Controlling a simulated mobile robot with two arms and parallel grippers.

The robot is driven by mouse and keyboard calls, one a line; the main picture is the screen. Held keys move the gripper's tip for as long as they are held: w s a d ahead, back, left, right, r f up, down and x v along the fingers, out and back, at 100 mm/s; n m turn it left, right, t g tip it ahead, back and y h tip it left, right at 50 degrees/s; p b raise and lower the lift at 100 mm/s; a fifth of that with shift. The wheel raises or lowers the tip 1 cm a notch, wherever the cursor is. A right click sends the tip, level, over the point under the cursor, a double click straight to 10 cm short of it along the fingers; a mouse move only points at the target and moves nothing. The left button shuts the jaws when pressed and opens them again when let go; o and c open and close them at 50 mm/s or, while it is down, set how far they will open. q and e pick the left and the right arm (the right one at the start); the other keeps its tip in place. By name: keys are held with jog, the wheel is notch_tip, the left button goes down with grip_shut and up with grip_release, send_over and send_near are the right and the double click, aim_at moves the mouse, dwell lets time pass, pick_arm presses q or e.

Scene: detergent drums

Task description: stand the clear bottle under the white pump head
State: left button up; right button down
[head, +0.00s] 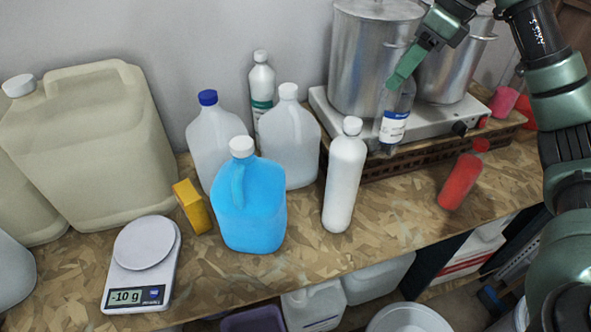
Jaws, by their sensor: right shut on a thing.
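The clear bottle (391,139) has a white label with a blue band and is near upright, in front of the hot plate. My right gripper (402,74) comes in from the upper right and is shut on the clear bottle's top. Green fingers cover part of the bottle's neck. I cannot tell whether its base touches anything. I cannot make out a white pump head in this view. My left gripper is not in view.
A hot plate (437,124) with metal pots (365,60) stands behind the clear bottle. A white bottle (345,180) is to its left, a red bottle (461,180) to its right. A blue jug (252,210) and a scale (143,265) stand further left. Bare worktop (395,210) lies in front.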

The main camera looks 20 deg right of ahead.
aim_at(400, 101)
jog(key=shift+s+f, duration=0.6)
jog(key=shift+f, duration=0.3)
notch_tip(400, 101, down, 4)
jog(key=shift+s+f+p, duration=0.1)
jog(key=shift+p, duration=0.35)
jog(key=f+p, duration=0.2)
jog(key=f, duration=0.7)
jog(key=shift+w, duration=0.2)
notch_tip(400, 101, down, 4)
jog(key=shift+r+p, duration=0.1)
jog(key=shift+p, duration=0.45)
jog(key=shift+f, duration=0.4)
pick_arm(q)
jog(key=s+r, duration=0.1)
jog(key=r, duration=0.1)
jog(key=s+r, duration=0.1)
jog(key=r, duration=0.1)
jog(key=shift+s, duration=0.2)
